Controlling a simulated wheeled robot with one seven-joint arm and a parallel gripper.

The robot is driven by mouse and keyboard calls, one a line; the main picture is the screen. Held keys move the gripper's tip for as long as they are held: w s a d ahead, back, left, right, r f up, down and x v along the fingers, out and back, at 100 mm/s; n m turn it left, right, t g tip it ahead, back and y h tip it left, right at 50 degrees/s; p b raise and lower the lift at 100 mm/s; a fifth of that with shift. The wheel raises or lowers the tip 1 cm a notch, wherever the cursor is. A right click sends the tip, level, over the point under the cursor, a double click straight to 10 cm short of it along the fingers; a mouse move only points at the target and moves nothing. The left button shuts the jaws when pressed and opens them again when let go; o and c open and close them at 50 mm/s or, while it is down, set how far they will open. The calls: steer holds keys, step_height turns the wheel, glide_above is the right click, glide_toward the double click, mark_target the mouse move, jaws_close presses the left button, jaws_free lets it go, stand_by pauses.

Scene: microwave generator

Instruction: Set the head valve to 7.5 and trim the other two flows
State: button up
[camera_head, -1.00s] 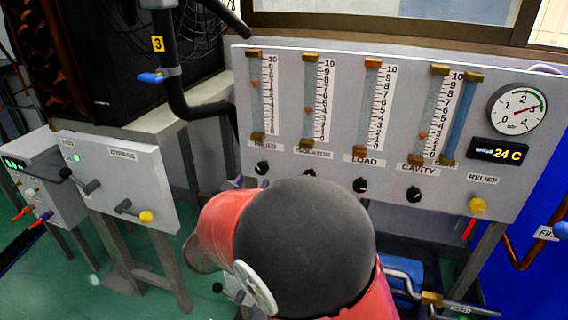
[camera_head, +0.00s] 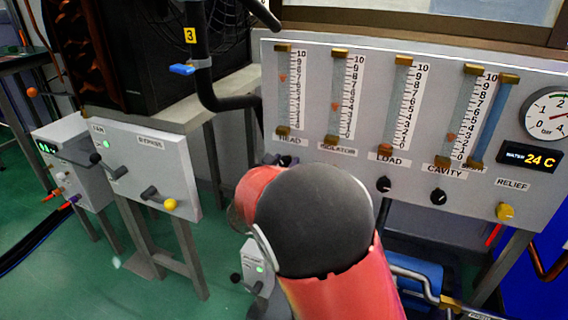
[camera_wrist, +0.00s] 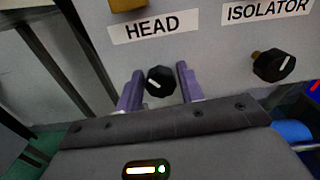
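The black head valve knob (camera_wrist: 160,81) sits under the HEAD label in the wrist view, its white mark tilted. My gripper (camera_wrist: 160,72) is open, with one purple finger on each side of the knob; gaps show, so it is not clamped. In the head view my arm hides most of the gripper. The head flow tube (camera_head: 285,90) has its float around 7. The isolator tube (camera_head: 335,95) has its float near 4, the load tube (camera_head: 394,100) at the bottom, and the cavity tube (camera_head: 460,115) around 2 to 3. The isolator knob (camera_wrist: 274,65) is right of my gripper.
The load knob (camera_head: 383,184), cavity knob (camera_head: 438,196) and yellow relief knob (camera_head: 505,211) line the panel's lower edge. A pressure gauge (camera_head: 549,112) and a 24 C display (camera_head: 530,156) are at right. A bypass box (camera_head: 150,170) with levers stands at left.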

steer(key=c, duration=0.6)
steer(key=shift+n+p, duration=0.3)
steer(key=shift+p, duration=0.05)
steer(key=o, duration=1)
steer(key=v, duration=0.7)
steer(key=shift+s+a, duration=0.15)
steer(key=shift+s, duration=0.2)
